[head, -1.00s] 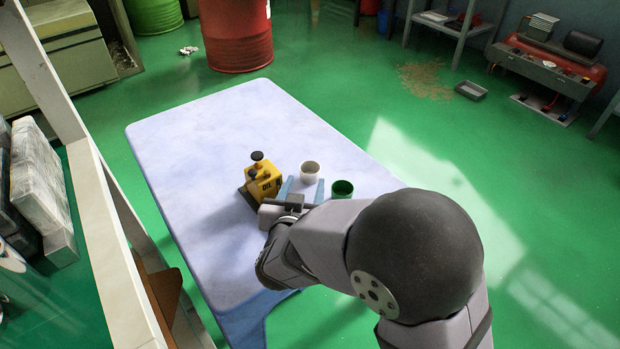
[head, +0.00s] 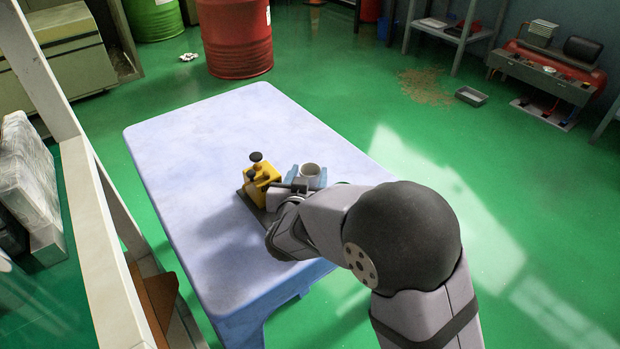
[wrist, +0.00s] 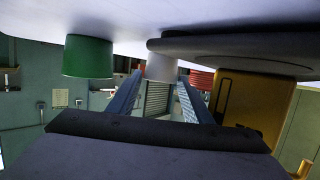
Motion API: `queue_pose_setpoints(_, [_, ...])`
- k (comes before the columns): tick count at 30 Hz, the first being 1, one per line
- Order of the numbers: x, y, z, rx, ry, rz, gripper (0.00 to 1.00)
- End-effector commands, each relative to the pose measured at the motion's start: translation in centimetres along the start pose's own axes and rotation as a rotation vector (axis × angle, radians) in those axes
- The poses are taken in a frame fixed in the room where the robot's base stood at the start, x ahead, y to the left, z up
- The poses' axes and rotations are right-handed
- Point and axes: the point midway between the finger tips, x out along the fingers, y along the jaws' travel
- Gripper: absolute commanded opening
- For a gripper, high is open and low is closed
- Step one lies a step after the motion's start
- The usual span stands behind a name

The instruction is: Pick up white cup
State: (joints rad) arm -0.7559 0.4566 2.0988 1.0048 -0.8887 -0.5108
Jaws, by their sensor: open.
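The white cup (head: 310,169) stands upright on the pale table. My gripper (head: 309,179) is open and empty, low over the table, with its two blue fingers on either side of the cup's near part. In the wrist view, which is upside down, the white cup (wrist: 161,68) shows between the tips of my gripper (wrist: 159,80). I cannot tell whether either finger touches it.
The table's far left part (head: 215,130) is clear.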

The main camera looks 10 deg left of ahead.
Motion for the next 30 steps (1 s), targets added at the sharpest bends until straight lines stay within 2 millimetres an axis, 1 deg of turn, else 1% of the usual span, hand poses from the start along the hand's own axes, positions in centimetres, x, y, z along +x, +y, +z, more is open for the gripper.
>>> queue_pose_setpoints(6, [0.1, 0.0, 0.0, 0.000, -0.001, 0.000, 0.46])
queue_pose_setpoints(8, [0.1, 0.0, 0.0, 0.000, -0.001, 0.000, 0.31])
queue_pose_setpoints(9, [0.1, 0.0, 0.0, 0.000, -0.001, 0.000, 0.22])
queue_pose_setpoints(10, [0.1, 0.0, 0.0, 0.000, -0.001, 0.000, 0.19])
queue_pose_setpoints(19, [0.0, 0.0, -0.1, 0.001, 0.000, 0.000, 0.19])
queue_pose_setpoints(22, [-0.1, 0.0, -0.4, 0.001, 0.000, 0.000, 0.19])
queue_pose_setpoints(26, [-0.4, 0.0, -1.6, 0.003, 0.001, 0.000, 0.19])
queue_pose_setpoints(30, [-1.1, 0.0, -3.8, 0.004, 0.002, -0.001, 0.19])
